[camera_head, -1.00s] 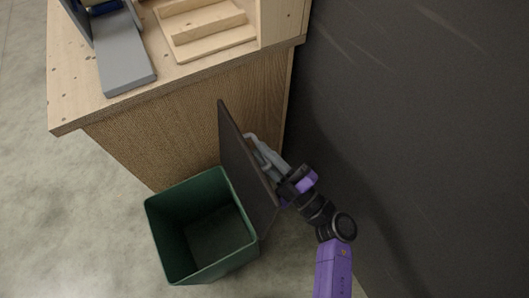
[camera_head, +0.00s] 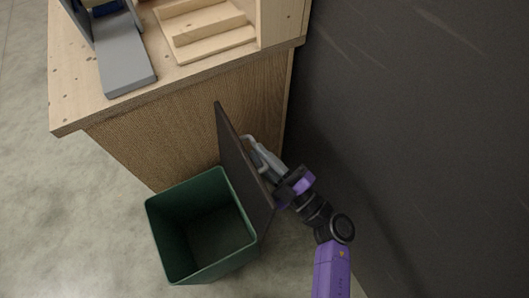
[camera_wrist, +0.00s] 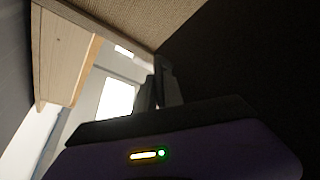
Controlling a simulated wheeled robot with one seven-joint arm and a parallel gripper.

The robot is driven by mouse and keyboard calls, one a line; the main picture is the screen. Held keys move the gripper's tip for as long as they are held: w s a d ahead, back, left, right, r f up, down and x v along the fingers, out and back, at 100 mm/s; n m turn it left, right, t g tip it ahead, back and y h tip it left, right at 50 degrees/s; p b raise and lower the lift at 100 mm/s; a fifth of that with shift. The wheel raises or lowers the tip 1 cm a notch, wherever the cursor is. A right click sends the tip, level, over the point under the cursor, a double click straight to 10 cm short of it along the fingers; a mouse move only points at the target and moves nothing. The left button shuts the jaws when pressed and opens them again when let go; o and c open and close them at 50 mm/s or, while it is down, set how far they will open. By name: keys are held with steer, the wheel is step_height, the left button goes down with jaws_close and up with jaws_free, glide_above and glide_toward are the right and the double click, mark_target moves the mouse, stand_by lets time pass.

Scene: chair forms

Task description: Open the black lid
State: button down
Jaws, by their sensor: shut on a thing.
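The black lid (camera_head: 237,160) stands steeply raised along the right side of a dark green bin (camera_head: 205,272), whose top is uncovered. My gripper (camera_head: 250,144) is on the lid's right, outer side, shut on the lid; the lid partly hides its fingertips, so the exact grip is unclear. In the wrist view my gripper's dark fingers (camera_wrist: 155,88) are close together, and a black surface fills the right side.
A wooden cabinet (camera_head: 190,125) stands just behind the bin, with a grey object (camera_head: 125,62) and wooden pieces (camera_head: 205,28) on top. A dark wall (camera_head: 420,130) is close on the right. Concrete floor (camera_head: 60,220) is clear at left.

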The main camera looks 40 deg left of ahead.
mark_target(256, 192)
steer(key=s+a+n+g+h+p, duration=0.1)
steer(key=s+a+n+p, duration=0.2)
steer(key=s, duration=0.4)
steer(key=shift+s+r+n, duration=0.15)
steer(key=shift+r+n, duration=0.25)
steer(key=shift+n, duration=0.1)
steer(key=c, duration=1.5)
jaws_free()
steer(key=shift+o, duration=0.2)
steer(key=shift+s+d+f, duration=0.1)
steer(key=shift+d+f, duration=0.1)
steer(key=shift+d, duration=1.1)
steer(key=shift+w+d+f, duration=0.1)
steer(key=shift+d+f, duration=0.05)
steer(key=shift+d, duration=1.15)
steer(key=shift+s+d+f, duration=0.1)
steer(key=shift+d+f, duration=0.1)
steer(key=shift+d, duration=1.1)
steer(key=shift+d, duration=0.1)
